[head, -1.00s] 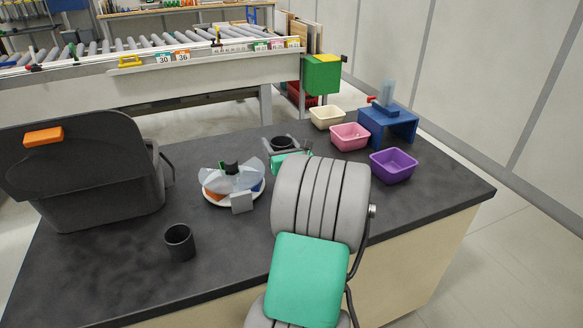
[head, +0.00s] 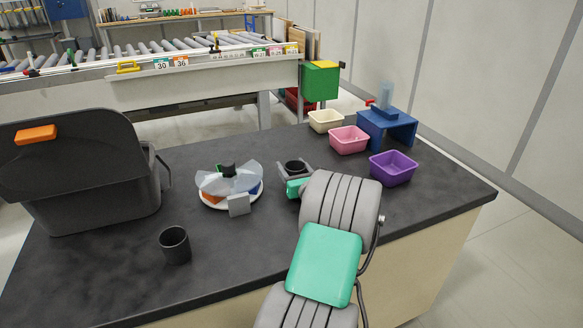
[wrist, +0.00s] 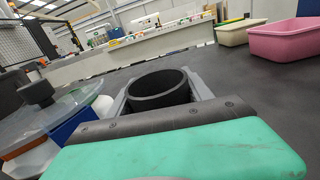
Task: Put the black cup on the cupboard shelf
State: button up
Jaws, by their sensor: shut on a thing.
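One black cup (head: 294,166) is between the fingers of my gripper (head: 295,172), behind the round turntable's right side in the head view. In the wrist view the same cup (wrist: 158,88) shows its dark open rim upright between the grey fingers. My gripper is shut on it. I cannot tell how high it is above the counter. A second black cup (head: 175,246) stands upright on the dark counter (head: 120,285) at the front left, apart from my gripper. No cupboard shelf is clearly in view.
A turntable (head: 229,186) with clear covers stands just left of my gripper. A big black bin (head: 85,180) is at the left. Cream (head: 326,121), pink (head: 349,140) and purple (head: 393,168) bins and a blue stand (head: 388,126) are at the right. The front counter is partly clear.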

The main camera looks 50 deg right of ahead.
jog(key=o, duration=1.4)
jog(key=shift+c, duration=0.2)
